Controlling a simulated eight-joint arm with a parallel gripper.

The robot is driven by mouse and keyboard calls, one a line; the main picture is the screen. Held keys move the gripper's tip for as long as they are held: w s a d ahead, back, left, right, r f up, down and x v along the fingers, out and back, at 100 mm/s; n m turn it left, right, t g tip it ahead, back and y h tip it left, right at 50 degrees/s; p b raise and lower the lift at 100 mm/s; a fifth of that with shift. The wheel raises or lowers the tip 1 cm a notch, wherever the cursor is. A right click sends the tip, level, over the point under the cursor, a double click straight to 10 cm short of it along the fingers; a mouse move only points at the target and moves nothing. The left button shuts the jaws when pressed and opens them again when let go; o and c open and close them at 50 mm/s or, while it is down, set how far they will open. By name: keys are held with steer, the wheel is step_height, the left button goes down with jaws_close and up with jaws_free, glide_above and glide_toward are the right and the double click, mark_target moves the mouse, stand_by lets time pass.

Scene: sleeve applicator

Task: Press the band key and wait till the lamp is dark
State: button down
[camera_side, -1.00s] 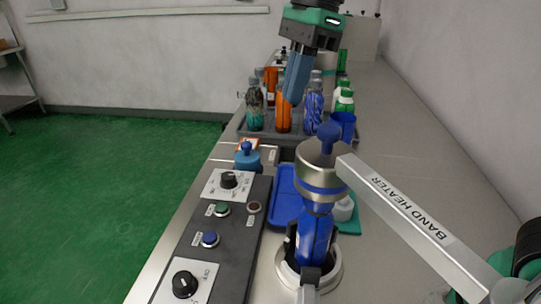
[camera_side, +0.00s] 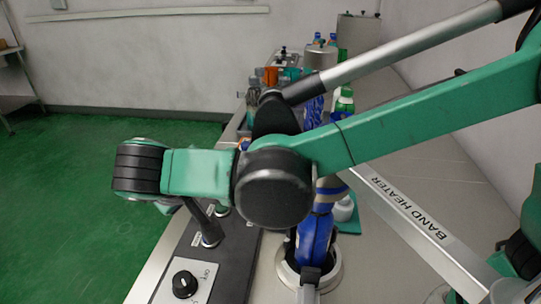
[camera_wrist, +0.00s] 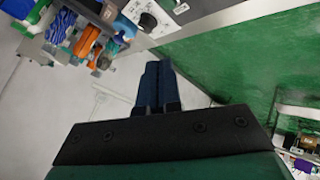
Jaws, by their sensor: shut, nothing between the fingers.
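My gripper (camera_wrist: 157,66) is shut and empty in the wrist view, its two dark blue fingers side by side, with wall and green floor beyond them. In the side view my arm crosses the picture and hides much of the work; I cannot make out the fingers there. The dark control panel (camera_side: 235,262) carries a green key (camera_side: 223,211), partly covered, and, nearer, a second key (camera_side: 211,239) that looks dark and shaded. Their labels are too small to read. I cannot tell whether my gripper touches a key. The lamp is hidden behind my arm.
A dial (camera_side: 185,284) sits at the panel's near end; another dial (camera_wrist: 147,20) shows in the wrist view. Several bottles, one orange (camera_wrist: 85,42), stand beyond.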

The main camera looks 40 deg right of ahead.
steer(key=shift+f, duration=4.4)
steer(key=shift+f, duration=0.1)
steer(key=shift+f, duration=0.3)
steer(key=shift+f, duration=0.4)
steer(key=shift+r, duration=0.8)
steer(key=shift+r, duration=2.55)
